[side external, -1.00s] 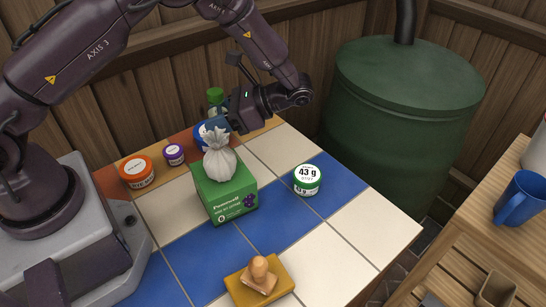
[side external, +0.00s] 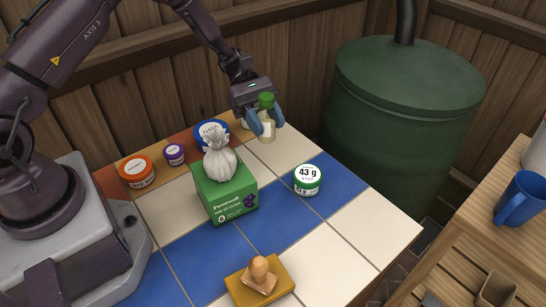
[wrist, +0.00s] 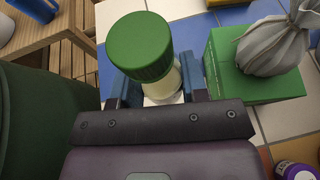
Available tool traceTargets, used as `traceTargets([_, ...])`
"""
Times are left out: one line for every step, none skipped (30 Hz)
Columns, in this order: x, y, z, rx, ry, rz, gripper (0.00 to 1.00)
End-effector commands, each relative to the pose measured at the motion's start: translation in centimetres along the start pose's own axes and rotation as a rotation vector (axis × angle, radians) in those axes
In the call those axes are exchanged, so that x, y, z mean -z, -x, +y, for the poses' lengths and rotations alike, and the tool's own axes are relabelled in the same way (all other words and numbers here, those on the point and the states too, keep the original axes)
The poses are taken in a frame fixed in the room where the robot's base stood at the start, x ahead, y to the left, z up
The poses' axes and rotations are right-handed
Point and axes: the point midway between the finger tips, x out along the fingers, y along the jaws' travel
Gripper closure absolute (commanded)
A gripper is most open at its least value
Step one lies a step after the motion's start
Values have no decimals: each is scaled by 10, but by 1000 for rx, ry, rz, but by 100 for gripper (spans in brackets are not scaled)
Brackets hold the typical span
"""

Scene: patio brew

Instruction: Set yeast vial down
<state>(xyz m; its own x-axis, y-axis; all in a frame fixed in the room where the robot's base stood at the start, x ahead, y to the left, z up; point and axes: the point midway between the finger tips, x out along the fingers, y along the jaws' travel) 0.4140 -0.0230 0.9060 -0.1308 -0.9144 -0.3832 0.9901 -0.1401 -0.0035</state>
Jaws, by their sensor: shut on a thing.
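The yeast vial (side external: 267,128) is a small pale bottle with a green cap. It stands upright between the blue fingertips of my gripper (side external: 262,124), at the back of the tiled table near its back right edge. In the wrist view the vial's green cap (wrist: 141,47) fills the space between the two fingers of my gripper (wrist: 160,92), which is shut on the vial. The vial's base is at or just above a white tile; I cannot tell whether it touches.
A green box (side external: 226,194) with a tied grey bag (side external: 220,158) on top stands to the left in the side view. A green-and-white tin (side external: 307,180) is in front, right. Blue-lidded (side external: 212,133), purple (side external: 174,154) and orange (side external: 137,171) jars line the back. White tiles around the vial are clear.

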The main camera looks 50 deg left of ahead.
Motion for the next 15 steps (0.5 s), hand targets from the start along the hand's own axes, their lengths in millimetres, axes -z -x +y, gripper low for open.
traceTargets([1,6,8,-93,40,-1,83])
traceTargets([1,9,12,-144,61,-1,83])
traceTargets([3,13,18,-204,85,-1,83])
traceTargets([3,16,21,-242,99,-2,83])
traceTargets([4,18,24,-274,113,-1,83])
traceTargets([5,21,27,-309,128,-2,83])
traceTargets([6,22,29,-329,136,-2,83])
traceTargets([7,24,30,-346,143,-3,83])
traceTargets([11,23,31,-361,150,-2,83])
traceTargets([14,23,32,-369,154,-2,83])
traceTargets([19,21,32,-374,158,-3,83])
traceTargets([26,18,32,-376,159,-3,83])
traceTargets([32,16,32,-376,160,-3,83])
traceTargets([38,14,32,-376,159,-2,83])
traceTargets([44,11,33,-376,158,-2,83])
